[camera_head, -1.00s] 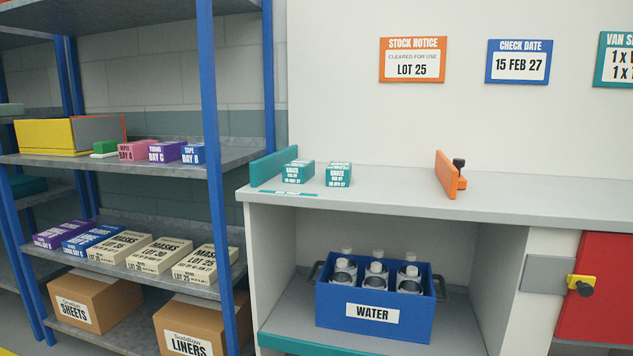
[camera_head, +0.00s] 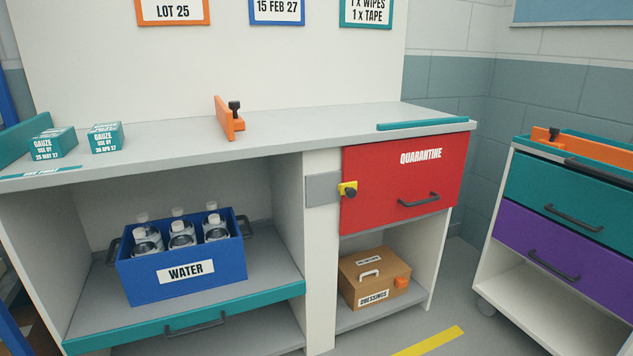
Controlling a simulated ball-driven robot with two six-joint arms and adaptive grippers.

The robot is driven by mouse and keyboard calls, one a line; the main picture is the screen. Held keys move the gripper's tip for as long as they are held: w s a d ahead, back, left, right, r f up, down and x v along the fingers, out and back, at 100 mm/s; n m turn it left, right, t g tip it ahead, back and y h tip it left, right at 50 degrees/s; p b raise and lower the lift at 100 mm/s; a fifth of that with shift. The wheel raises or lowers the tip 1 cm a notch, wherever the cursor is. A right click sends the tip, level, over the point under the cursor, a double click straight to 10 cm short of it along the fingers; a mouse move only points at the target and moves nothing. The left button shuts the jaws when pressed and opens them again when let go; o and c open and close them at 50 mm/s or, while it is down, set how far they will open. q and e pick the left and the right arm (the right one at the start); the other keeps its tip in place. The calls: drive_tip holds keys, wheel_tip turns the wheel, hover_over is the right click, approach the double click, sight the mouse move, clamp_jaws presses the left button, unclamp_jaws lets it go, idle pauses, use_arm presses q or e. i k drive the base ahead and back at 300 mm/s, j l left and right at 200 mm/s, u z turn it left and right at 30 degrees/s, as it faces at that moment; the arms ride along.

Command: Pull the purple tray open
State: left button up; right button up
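The purple tray (camera_head: 536,253) is a drawer-like front in the white cart at the right of the head view. It has a dark bar handle (camera_head: 552,264) and sits below a teal drawer (camera_head: 566,199). Its front looks flush with the cart, so it appears shut. Neither of my grippers is in view.
The white cart (camera_head: 625,300) stands on a caster right of the counter (camera_head: 330,128), with floor between them. The counter holds a red QUARANTINE drawer (camera_head: 385,180) with a yellow latch, a blue WATER crate (camera_head: 190,275) and a DRESSINGS box (camera_head: 365,270). Yellow tape (camera_head: 430,342) marks the floor.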

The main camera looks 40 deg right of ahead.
sight(603, 274)
drive_tip(key=z, duration=2.6)
drive_tip(key=i+j+u, duration=0.1)
drive_tip(key=i+u, duration=0.35)
drive_tip(key=i, duration=0.5)
